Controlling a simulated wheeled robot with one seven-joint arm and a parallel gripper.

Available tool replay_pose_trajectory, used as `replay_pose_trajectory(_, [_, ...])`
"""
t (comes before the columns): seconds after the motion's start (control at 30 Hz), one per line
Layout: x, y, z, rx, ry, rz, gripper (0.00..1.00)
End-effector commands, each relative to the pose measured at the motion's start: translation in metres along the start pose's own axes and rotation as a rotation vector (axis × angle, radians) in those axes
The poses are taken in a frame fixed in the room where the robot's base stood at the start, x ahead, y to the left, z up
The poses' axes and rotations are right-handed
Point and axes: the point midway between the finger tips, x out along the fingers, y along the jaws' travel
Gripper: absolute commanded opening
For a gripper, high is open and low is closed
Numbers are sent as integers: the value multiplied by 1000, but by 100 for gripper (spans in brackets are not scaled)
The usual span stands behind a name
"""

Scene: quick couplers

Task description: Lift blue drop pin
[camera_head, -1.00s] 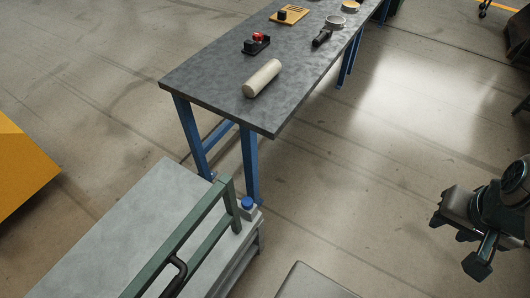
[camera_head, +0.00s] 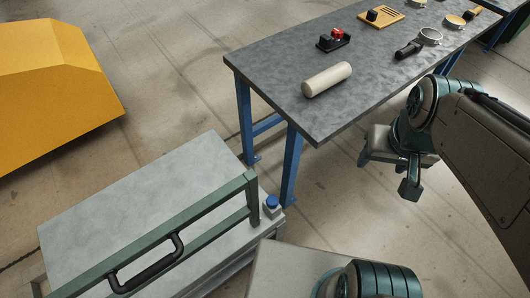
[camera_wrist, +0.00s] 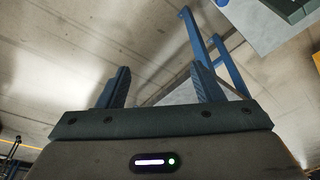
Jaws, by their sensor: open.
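The blue drop pin (camera_head: 271,202) is a small blue round cap on a pale block at the right corner of the grey cart (camera_head: 140,190). It sits just outside the end of the green rail frame. My gripper (camera_head: 388,172) is up and to the right of the pin, beside the workbench's near end, with a wide gap between them. In the wrist view my gripper (camera_wrist: 160,88) has its two fingers spread and nothing between them.
The green rail (camera_head: 160,235) with a black handle (camera_head: 146,266) stands on the cart's near side. The workbench (camera_head: 300,115) on blue legs holds a cream cylinder (camera_head: 327,79) and several small parts. A yellow block (camera_head: 55,90) stands at left. Open floor lies between.

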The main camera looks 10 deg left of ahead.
Motion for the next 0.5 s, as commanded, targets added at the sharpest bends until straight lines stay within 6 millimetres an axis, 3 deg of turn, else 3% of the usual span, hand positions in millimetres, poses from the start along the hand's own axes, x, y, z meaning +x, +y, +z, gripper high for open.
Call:
replay_pose_trajectory(0.17, [44, -19, -8, -308, -29, -22, 60])
replay_pose_trajectory(0.5, [154, -94, -24, -1308, -79, -121, 60])
